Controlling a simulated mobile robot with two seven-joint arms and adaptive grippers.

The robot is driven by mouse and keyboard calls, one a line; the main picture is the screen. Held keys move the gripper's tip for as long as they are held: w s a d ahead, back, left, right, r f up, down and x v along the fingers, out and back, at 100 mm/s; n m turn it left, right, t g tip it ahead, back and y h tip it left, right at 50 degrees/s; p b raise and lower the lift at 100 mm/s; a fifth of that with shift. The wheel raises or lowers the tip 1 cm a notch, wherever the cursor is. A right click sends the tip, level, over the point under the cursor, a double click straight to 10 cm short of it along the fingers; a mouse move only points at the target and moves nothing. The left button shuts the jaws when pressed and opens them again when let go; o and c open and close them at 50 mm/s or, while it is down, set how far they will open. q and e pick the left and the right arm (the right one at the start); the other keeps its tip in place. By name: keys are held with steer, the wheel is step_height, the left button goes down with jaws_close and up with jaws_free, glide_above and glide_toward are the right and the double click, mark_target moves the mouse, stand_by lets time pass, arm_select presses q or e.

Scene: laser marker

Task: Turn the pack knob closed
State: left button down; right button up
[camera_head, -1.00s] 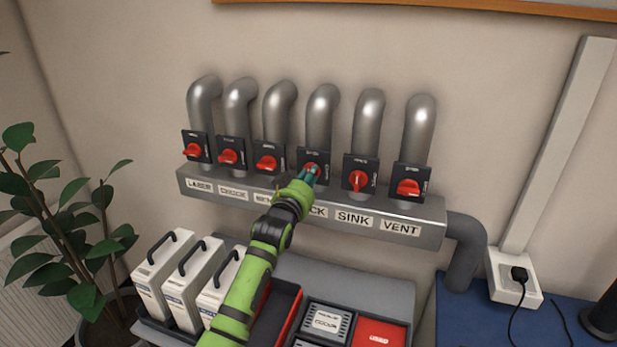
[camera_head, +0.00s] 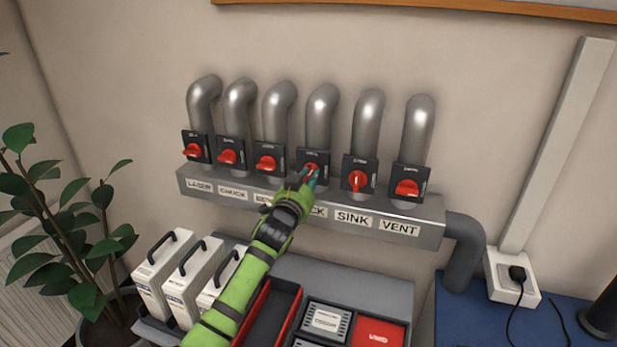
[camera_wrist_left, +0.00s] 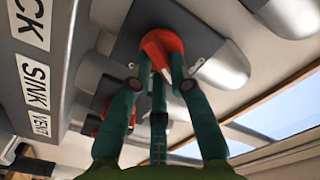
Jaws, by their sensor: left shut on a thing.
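The pack knob (camera_head: 311,168) is a red rotary handle on a dark square plate, fourth from the left on the grey manifold. My left gripper (camera_head: 308,178) is at the knob, its green fingers reaching it from below and in front. In the left wrist view the fingers (camera_wrist_left: 163,80) are shut on the red knob (camera_wrist_left: 158,42), which has a pale pointer line. The fingers partly cover the knob, so its exact angle is hard to tell in the head view. My right gripper is not in view.
The sink knob (camera_head: 357,180) stands upright close by on the right; the bench-side knob (camera_head: 267,163) on the left lies sideways. The manifold (camera_head: 425,232) juts out below.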

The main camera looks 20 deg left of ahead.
arm_select(q)
steer(key=m, duration=0.4)
steer(key=m+p, duration=0.1)
steer(key=m, duration=0.6)
steer(key=shift+f+m, duration=0.3)
steer(key=shift+m, duration=0.3)
steer(key=c, duration=1.1)
jaws_free()
steer(key=shift+c, duration=0.2)
steer(key=shift+a, duration=0.1)
steer(key=s, duration=1.2)
steer(key=shift+a, duration=0.2)
